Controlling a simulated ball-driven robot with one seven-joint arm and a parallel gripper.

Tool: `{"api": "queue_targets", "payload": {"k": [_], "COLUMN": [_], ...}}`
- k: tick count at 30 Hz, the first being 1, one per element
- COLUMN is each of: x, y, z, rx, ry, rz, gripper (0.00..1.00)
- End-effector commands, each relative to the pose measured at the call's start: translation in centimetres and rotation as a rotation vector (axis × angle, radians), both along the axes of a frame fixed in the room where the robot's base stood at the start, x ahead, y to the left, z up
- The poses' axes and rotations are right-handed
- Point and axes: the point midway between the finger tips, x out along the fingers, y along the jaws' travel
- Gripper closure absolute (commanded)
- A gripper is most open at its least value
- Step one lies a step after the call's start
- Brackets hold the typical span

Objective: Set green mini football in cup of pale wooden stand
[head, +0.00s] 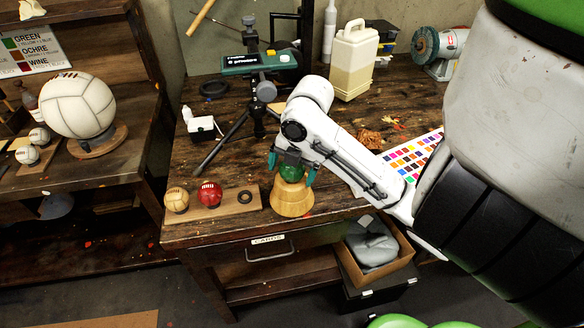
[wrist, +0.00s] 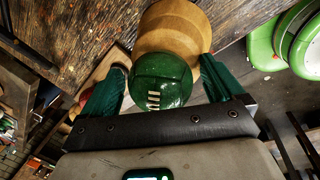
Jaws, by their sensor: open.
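The green mini football (head: 291,173) sits at the top of the pale wooden stand (head: 292,201), which stands upright near the table's front edge. In the wrist view the green ball (wrist: 162,82) lies over the stand's round wooden body (wrist: 178,28); the cup rim under the ball is hidden. My gripper (head: 292,180) comes from above, with one finger on each side of the ball. In the wrist view my gripper (wrist: 163,68) is open, with a small gap between each green finger and the ball.
Left of the stand, a wooden board (head: 236,204) holds a tan ball (head: 176,200), a red ball (head: 209,194) and a dark ring (head: 245,197). A tripod (head: 235,130) stands behind. A colour chart (head: 412,155) lies to the right, under my arm.

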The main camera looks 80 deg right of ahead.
Motion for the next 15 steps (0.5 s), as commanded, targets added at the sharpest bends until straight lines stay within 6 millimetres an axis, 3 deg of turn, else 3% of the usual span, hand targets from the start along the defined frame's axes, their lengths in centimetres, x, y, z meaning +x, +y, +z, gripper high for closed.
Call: {"api": "queue_targets", "payload": {"k": [7,15], "x": [-0.2,-1.2], "y": [0.0,0.1], "z": [1.5,6.8], "rx": [-0.003,-0.007], "ry": [0.000,0.003], "rz": [0.001,0.003], "gripper": [0.05,0.05]}}
